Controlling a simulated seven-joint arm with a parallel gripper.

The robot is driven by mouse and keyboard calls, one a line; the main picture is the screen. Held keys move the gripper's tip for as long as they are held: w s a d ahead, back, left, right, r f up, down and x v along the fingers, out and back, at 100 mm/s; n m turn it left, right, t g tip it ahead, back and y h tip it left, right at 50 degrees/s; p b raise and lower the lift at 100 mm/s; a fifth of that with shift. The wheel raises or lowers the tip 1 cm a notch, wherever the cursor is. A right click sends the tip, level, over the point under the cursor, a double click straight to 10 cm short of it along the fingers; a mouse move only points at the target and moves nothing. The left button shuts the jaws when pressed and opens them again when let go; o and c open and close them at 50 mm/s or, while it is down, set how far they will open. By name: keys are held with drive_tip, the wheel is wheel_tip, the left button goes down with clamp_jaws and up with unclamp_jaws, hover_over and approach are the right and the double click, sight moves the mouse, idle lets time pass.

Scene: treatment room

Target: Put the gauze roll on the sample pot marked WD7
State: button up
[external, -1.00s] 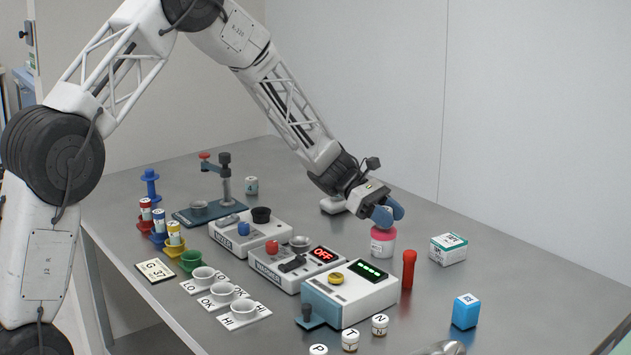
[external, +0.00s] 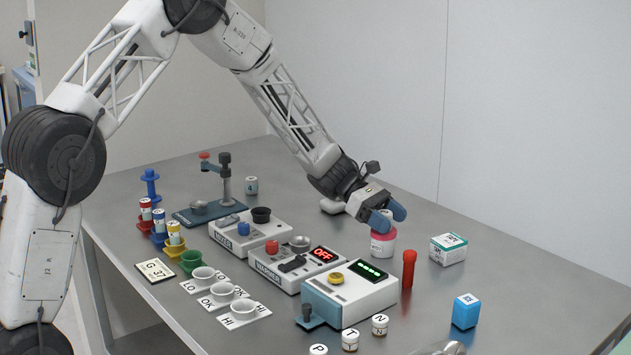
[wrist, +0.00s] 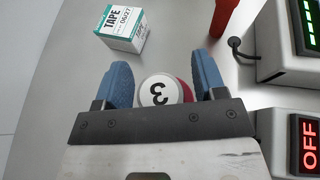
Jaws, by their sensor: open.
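My gripper (external: 389,216) is open over a white pot with a pink lid (external: 383,246). In the wrist view, a round white piece marked 3 (wrist: 158,91) lies between the two blue fingertips (wrist: 162,84), with gaps on both sides. It appears to sit on top of the pink lid, part of which shows as red beside it. It may be the gauze roll, but I cannot tell for sure. No WD7 mark is readable on the pot.
A TAPE box (external: 448,249) and a red tube (external: 408,268) stand near the gripper. A blue box (external: 466,311) stands at the front right. Devices, including one with an OFF display (external: 291,264), fill the left. Bare table lies at the right.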

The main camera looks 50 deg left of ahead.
drive_tip(key=shift+r, duration=0.1)
drive_tip(key=shift+r, duration=0.1)
drive_tip(key=v, duration=1.2)
idle(0.6)
drive_tip(key=s+d+r+m+g+y, duration=0.1)
drive_tip(key=s+d+r+m+y, duration=0.15)
drive_tip(key=s+d+r, duration=0.4)
drive_tip(key=s+d+r+m+g+y, duration=0.1)
drive_tip(key=s+r+m, duration=0.25)
drive_tip(key=s, duration=0.55)
drive_tip(key=s+d+r+m+g+y, duration=0.1)
drive_tip(key=s+d+r+m+y, duration=0.1)
drive_tip(key=s+d+r+m, duration=0.45)
drive_tip(key=s+a+m+t+y, duration=0.2)
drive_tip(key=s+m+y, duration=0.5)
drive_tip(key=s, duration=2.4)
drive_tip(key=shift+s+r+m, duration=0.25)
drive_tip(key=shift+m, duration=0.4)
